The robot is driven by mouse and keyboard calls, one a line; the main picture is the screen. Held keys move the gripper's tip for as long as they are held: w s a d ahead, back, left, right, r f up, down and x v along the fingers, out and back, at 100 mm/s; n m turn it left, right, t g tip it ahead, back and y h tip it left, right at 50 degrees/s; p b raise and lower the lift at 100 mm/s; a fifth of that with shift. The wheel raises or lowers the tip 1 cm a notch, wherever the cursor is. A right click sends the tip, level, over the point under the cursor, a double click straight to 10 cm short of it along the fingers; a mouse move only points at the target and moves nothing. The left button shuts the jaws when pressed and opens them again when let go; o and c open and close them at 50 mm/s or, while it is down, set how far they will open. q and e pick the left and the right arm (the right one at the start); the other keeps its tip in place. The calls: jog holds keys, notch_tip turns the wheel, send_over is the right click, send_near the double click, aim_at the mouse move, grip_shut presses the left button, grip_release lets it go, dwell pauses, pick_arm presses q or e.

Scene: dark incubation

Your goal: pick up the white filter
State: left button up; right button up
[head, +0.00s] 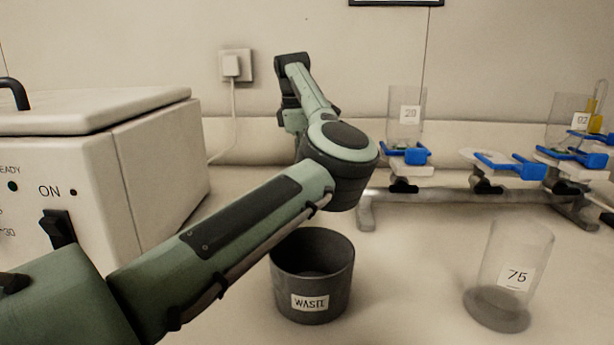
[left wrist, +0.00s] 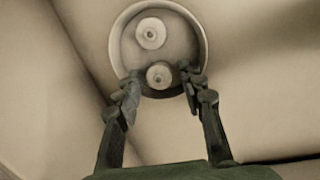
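A flat pale round piece (head: 490,158), which looks like the white filter on its support, sits at the middle station of the metal rack (head: 450,195). A blue clamp (head: 511,165) is at its front right. My left arm reaches in from the left and bends up at the elbow, well left of the rack. The fingers of my left gripper (left wrist: 160,77) are spread and empty in the left wrist view. Beyond them is a round fixture (left wrist: 115,45) with two pale round parts; I cannot tell its distance. My right gripper is not in view.
A clear cup marked 75 (head: 518,250) stands on the bench at right. A dark waste bin (head: 312,285) stands below my elbow. Clear cups marked 20 (head: 405,125) and 02 (head: 567,115) stand on the rack's outer stations. A white machine (head: 150,150) is at left.

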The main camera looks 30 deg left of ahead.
pick_arm(q)
jog(key=c, duration=0.5)
jog(key=shift+r, duration=0.1)
